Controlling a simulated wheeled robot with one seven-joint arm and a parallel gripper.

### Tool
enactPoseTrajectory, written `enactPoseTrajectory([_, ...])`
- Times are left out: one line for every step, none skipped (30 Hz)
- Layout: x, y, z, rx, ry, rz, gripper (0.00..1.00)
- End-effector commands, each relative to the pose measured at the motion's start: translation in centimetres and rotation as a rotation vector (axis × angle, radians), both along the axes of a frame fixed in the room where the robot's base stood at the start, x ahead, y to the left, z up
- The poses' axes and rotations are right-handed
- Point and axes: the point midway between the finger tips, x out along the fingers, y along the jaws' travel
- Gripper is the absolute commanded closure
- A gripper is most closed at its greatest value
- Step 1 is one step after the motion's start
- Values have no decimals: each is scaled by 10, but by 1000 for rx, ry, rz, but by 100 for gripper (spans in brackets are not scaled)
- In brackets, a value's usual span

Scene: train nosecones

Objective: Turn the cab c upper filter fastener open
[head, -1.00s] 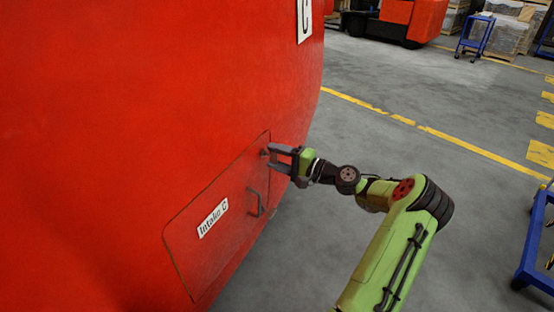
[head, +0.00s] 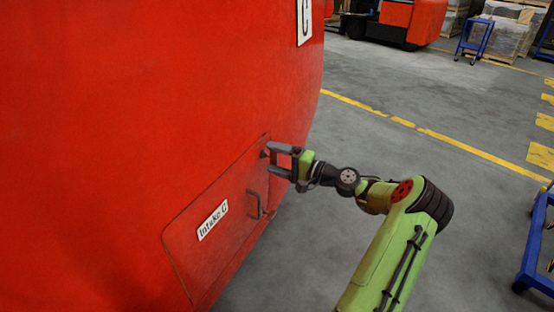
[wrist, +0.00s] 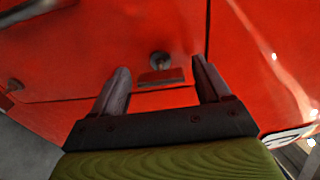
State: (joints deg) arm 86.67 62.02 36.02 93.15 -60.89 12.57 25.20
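The red hatch panel labelled "Intake C" (head: 205,240) is set in the side of the red nosecone, with a dark bar handle (head: 257,206) on it. The upper filter fastener (wrist: 159,60) is a small metal knob near the hatch's upper corner. A dark plate (wrist: 161,77) shows beside it in the wrist view. My gripper (head: 268,159) is open at this corner. In the wrist view its two fingers stand apart, with the knob beyond and between the tips; I cannot tell whether they touch it. In the head view the fastener is mostly hidden by the fingers.
The nosecone's red wall (head: 120,100) fills the left side, with a white "C" sign (head: 304,20) above. Grey floor lies open to the right. A blue cart (head: 537,240) stands at the right edge, and an orange vehicle (head: 395,20) stands far back.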

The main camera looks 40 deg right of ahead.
Motion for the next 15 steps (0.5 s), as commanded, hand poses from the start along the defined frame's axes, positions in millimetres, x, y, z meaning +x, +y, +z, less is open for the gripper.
enactPoseTrajectory([0, 0, 0, 0, -1, 0, 23])
enactPoseTrajectory([0, 0, 0, 0, -1, 0, 23])
enactPoseTrajectory([0, 0, 0, 0, -1, 0, 23])
enactPoseTrajectory([0, 0, 0, 0, -1, 0, 23])
enactPoseTrajectory([-1, -1, 1, 0, -1, -1, 23])
enactPoseTrajectory([-4, -2, 1, 0, -1, -1, 23])
enactPoseTrajectory([-7, -3, 1, 0, 0, -2, 23])
enactPoseTrajectory([-12, -5, 1, 0, 0, -3, 23])
enactPoseTrajectory([-20, -9, 1, 1, 1, -6, 23])
enactPoseTrajectory([-27, -11, 1, 1, 0, -5, 23])
enactPoseTrajectory([-35, -14, 1, 2, 2, -6, 23])
enactPoseTrajectory([-46, -18, 2, 2, 1, -6, 23])
enactPoseTrajectory([-54, -20, 2, 3, 1, -7, 23])
enactPoseTrajectory([-62, -24, 2, 3, 1, -7, 23])
enactPoseTrajectory([-73, -27, 2, 3, 1, -7, 23])
